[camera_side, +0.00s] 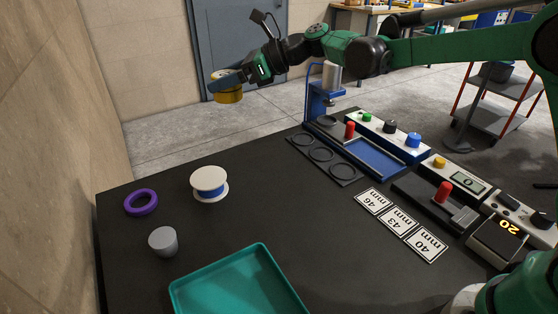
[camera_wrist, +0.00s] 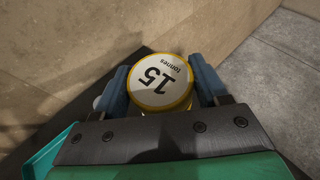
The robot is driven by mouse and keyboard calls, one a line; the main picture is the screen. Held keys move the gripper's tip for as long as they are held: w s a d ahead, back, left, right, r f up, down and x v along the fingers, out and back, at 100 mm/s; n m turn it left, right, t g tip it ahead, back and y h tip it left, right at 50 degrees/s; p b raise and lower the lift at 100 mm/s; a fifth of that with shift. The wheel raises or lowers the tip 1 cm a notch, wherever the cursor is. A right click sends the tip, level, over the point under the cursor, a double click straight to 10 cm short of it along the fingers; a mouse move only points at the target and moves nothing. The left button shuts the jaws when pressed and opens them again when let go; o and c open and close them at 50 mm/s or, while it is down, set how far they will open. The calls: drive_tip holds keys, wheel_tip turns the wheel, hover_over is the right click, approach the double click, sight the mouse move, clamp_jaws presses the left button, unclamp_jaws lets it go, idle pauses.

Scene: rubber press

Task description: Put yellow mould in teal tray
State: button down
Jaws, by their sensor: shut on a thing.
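The yellow mould (camera_side: 229,93) is a short round piece, held high beyond the back edge of the table in the side view. In the wrist view its white top (camera_wrist: 160,83) reads "15 tonnes" inside a yellow rim. My gripper (camera_side: 226,80) is shut on it, with a blue finger on each side (camera_wrist: 163,88). The teal tray (camera_side: 240,288) lies at the front of the black table, cut off by the bottom of the side view. Its visible floor is empty. Part of the tray shows at the lower left of the wrist view (camera_wrist: 48,155).
A purple ring (camera_side: 141,202), a white and blue spool (camera_side: 209,184) and a grey cup (camera_side: 163,241) stand on the left of the table. The blue press (camera_side: 322,100), a black three-hole plate (camera_side: 322,156), number cards (camera_side: 398,222) and control boxes fill the right.

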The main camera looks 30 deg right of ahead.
drive_tip(key=s+a+n+g+y, duration=0.3)
drive_tip(key=s+a+n+g, duration=0.4)
drive_tip(key=s+a, duration=0.4)
drive_tip(key=n+g+h, duration=0.1)
drive_tip(key=n+g, duration=0.4)
drive_tip(key=g, duration=0.1)
hover_over(208, 299)
wheel_tip(208, 299, down, 19)
drive_tip(key=shift+f, duration=0.1)
drive_tip(key=shift+c, duration=0.2)
unclamp_jaws()
